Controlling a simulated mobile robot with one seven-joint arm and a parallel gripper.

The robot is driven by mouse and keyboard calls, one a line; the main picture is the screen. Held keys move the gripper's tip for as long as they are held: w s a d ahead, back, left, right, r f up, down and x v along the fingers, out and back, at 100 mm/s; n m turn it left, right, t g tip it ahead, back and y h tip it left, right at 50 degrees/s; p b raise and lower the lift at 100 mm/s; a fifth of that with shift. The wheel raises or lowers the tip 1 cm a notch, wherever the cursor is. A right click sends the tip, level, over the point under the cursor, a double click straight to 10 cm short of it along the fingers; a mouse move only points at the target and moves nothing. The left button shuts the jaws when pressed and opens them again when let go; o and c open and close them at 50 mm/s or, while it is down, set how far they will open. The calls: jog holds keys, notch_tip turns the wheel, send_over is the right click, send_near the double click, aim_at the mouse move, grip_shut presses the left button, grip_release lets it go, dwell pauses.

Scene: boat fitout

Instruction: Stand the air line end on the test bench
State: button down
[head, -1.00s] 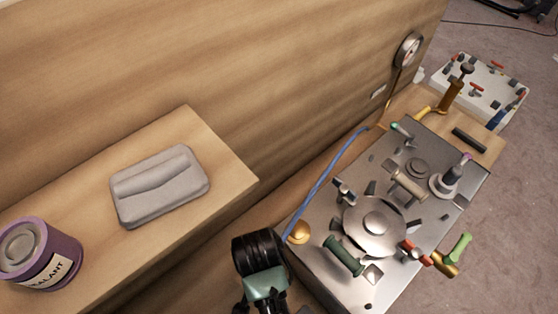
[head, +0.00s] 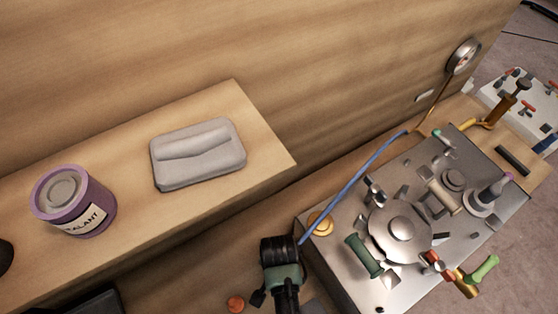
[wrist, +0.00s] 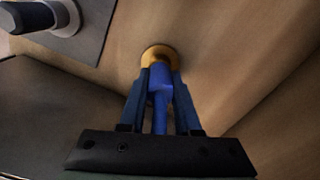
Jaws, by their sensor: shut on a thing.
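The blue air line (head: 352,184) runs from the brass fitting near the gauge down along the left side of the test bench (head: 345,282) to my gripper (head: 284,250). In the wrist view my gripper (wrist: 160,82) is shut on the blue air line end (wrist: 159,92). A round brass-coloured disc (wrist: 158,54) shows just beyond the fingertips, partly covered by the line end. In the head view this disc (head: 320,224) seems to lie at the bench's left corner, beside my gripper. I cannot tell whether the line end touches it. My fingertips are hidden in the head view.
The bench carries a round metal cover (head: 398,229), a green handle (head: 363,256) and several fittings. A wooden shelf at left holds a grey pad (head: 197,155) and a purple sealant tin (head: 75,205). A gauge (head: 463,56) is on the wooden wall.

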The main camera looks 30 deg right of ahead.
jog(key=shift+f, duration=0.1)
jog(key=c, duration=0.6)
grip_release()
notch_tip(320, 180, up, 12)
jog(key=shift+r+p, duration=0.15)
jog(key=shift+p, duration=0.35)
